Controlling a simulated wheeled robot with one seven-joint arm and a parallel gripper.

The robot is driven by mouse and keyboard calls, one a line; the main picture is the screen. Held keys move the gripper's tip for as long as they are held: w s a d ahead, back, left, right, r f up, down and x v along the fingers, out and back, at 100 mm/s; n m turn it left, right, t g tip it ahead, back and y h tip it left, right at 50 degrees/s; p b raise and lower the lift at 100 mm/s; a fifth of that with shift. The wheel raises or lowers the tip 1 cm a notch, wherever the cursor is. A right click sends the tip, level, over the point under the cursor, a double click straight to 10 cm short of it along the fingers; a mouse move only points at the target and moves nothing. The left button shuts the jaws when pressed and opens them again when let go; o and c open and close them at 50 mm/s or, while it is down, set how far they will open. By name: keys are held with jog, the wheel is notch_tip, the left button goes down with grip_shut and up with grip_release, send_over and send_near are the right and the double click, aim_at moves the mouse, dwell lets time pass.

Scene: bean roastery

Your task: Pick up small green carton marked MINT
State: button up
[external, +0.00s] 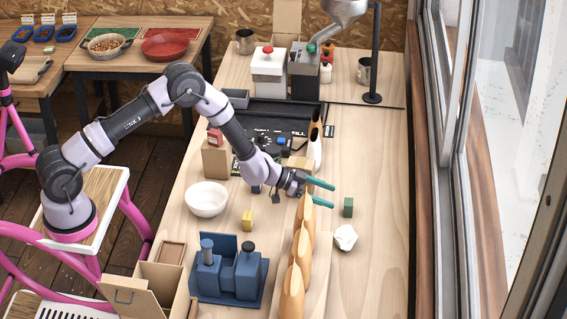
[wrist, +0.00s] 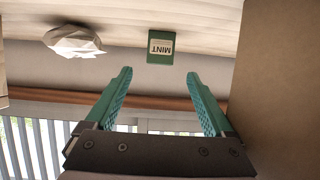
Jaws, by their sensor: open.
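The small green carton marked MINT (external: 348,207) stands on the light wood table, to the right of my gripper in the external view. In the wrist view the carton (wrist: 161,46) shows its label upside down, beyond the fingertips and roughly between them. My gripper (external: 326,193) has its teal fingers spread, with nothing between them. The fingers also show in the wrist view (wrist: 160,75), apart from the carton. The gripper is close to a row of orange-tan curved pieces (external: 300,240), above or beside them; I cannot tell whether it touches them.
A crumpled white object (external: 345,237) lies near the carton, and shows left of it in the wrist view (wrist: 74,41). A yellow carton (external: 247,221), a white bowl (external: 206,199) and a blue caddy (external: 229,276) stand left of the row. The table right of the carton is clear up to the window.

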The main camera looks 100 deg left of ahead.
aim_at(348, 202)
jog(key=shift+w+f, duration=0.3)
jog(key=shift+w, duration=0.2)
jog(key=x, duration=0.6)
jog(key=shift+w+f, duration=0.1)
jog(key=shift+w, duration=0.1)
grip_shut()
